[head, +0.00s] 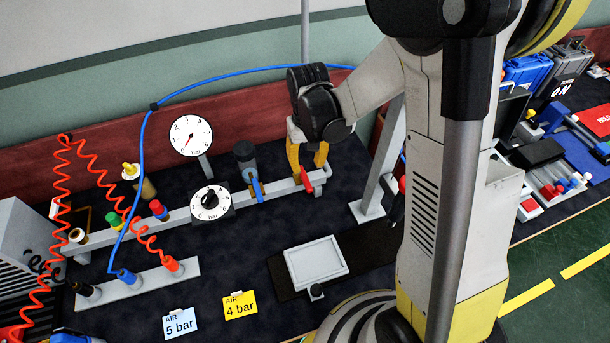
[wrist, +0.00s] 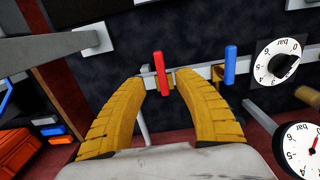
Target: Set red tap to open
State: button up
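The red tap (head: 306,182) sits near the right end of a grey pipe rail in the head view. In the wrist view its red handle (wrist: 160,70) stands across the rail, much like the blue handle beside it. My gripper (head: 307,163) has yellow fingers pointing down at the rail just behind the red tap. In the wrist view the gripper (wrist: 162,82) is open, with the lower part of the red handle showing between the fingertips and a gap on each side. I cannot tell whether a finger touches it.
A blue-handled tap (head: 257,190) is close by on the same rail (head: 228,200). A grey post (head: 377,175) rises to the right. A light tray (head: 316,262) lies in front.

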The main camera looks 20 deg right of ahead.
aim_at(307, 182)
notch_tip(307, 182, down, 8)
jog(key=shift+f+b, duration=0.25)
jog(key=shift+b, duration=0.95)
jog(key=shift+c, duration=0.4)
grip_shut()
